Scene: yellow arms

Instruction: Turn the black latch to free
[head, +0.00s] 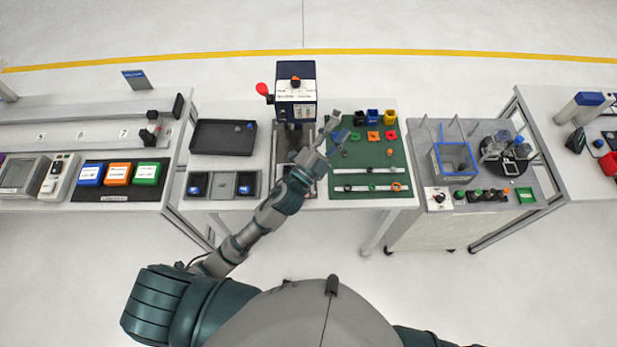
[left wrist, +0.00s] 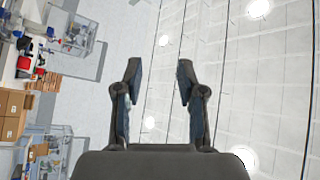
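I cannot tell for certain which part is the black latch. Small black pieces sit on the rails (head: 370,188) at the front of the green mat (head: 345,170), and a black knob (head: 439,199) sits on the right station. My left gripper (head: 334,130) is raised over the middle table, near the mat's back left corner and in front of the boxy machine (head: 296,93). In the left wrist view my left gripper (left wrist: 158,85) has its fingers apart with nothing between them, and points toward the ceiling lights. My right gripper is out of view.
The machine has a red-knobbed lever (head: 263,89) on its left. A dark tray (head: 223,137) and a bin tray (head: 222,185) lie left of my arm. Small coloured bins (head: 373,116) stand at the mat's back. A clear blue-edged box (head: 454,159) stands on the right station.

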